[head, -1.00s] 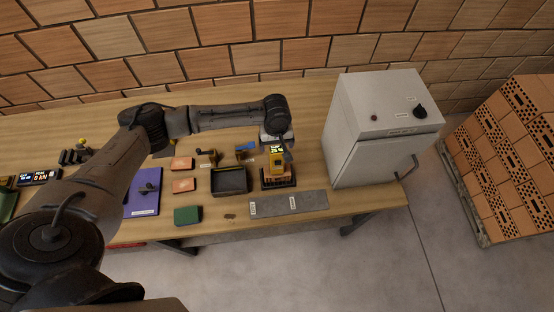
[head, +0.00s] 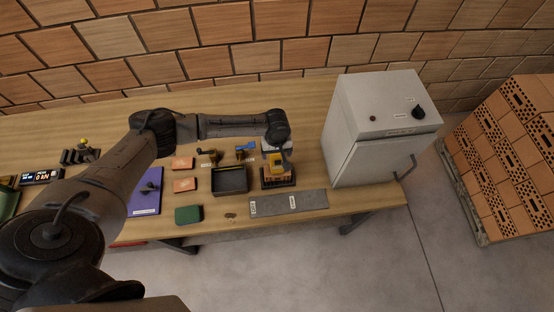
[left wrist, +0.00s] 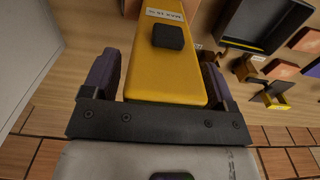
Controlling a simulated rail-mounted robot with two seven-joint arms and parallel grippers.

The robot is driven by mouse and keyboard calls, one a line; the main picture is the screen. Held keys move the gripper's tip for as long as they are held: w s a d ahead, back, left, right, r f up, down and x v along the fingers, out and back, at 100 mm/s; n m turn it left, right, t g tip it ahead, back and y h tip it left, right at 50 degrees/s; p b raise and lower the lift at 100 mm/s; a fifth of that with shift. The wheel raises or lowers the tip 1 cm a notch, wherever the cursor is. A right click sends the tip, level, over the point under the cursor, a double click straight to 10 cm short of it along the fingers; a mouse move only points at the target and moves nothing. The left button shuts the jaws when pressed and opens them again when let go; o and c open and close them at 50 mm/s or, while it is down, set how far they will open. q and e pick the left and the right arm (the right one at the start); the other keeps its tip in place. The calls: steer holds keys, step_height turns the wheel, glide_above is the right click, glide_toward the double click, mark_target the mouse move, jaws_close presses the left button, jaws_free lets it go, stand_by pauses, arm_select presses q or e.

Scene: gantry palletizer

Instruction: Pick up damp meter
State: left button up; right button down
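The damp meter (head: 276,160) is a yellow handheld device in the head view. It stands in a dark holder (head: 279,182) on the bench, partly hidden by my left gripper (head: 279,153) directly above it. In the left wrist view the yellow meter (left wrist: 165,70), with a white label and a dark block on its face, lies between the two dark fingers of my left gripper (left wrist: 163,75). The fingers stand along both its sides with what looks like a narrow gap, so the gripper seems open around it. My right gripper is not in view.
A black open tray (head: 230,181) stands just left of the holder, and a grey strip (head: 289,204) lies in front. A white cabinet (head: 384,130) stands close on the right. Orange blocks (head: 184,164) and a green block (head: 188,214) lie further left.

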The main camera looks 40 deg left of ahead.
arm_select(q)
steer(key=c, duration=0.9)
steer(key=shift+c, duration=0.5)
steer(key=shift+r, duration=0.15)
